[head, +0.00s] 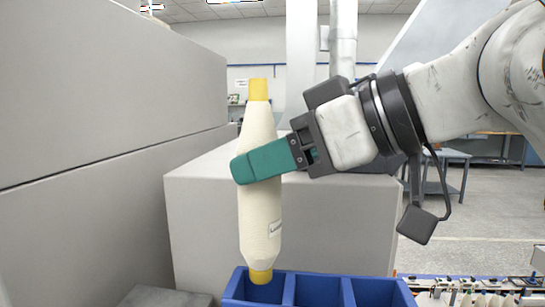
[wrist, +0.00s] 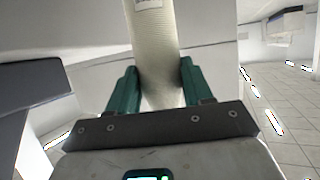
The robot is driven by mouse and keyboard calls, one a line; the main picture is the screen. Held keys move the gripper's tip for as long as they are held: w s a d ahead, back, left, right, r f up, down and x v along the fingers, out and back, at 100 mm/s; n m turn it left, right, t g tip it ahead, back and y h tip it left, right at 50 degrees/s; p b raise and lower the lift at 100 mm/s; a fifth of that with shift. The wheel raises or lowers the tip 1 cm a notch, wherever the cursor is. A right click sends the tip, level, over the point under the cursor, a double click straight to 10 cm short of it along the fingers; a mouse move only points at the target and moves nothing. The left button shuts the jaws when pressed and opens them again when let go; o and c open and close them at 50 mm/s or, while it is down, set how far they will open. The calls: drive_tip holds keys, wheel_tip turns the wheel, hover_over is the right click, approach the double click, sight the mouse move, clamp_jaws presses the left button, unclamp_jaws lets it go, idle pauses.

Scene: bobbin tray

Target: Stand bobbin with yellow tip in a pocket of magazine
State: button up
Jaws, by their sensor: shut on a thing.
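The bobbin (head: 260,215) is cream thread with a yellow tip at top and bottom. It stands nearly upright in the head view. My gripper (head: 262,162) is shut on its upper half, with one green finger in front of it. In the wrist view the bobbin (wrist: 158,40) runs between the two green fingers of my gripper (wrist: 160,85). The blue magazine (head: 289,289) is at the bottom of the head view, with several open pockets. The bobbin's lower yellow tip overlaps the left pocket in the picture. I cannot tell whether it is inside the pocket or above it.
A grey block (head: 200,215) stands behind the magazine. A large grey cabinet (head: 90,90) fills the left side. A row of machine parts (head: 470,290) lies at the lower right. The other visible magazine pockets look empty.

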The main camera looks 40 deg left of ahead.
sight(270, 253)
drive_tip(key=shift+f, duration=0.25)
drive_tip(key=shift+f+b, duration=1.4)
drive_tip(key=shift+f, duration=1.3)
drive_tip(key=shift+f+b, duration=1.25)
drive_tip(key=shift+f, duration=1.25)
drive_tip(key=o, duration=1.2)
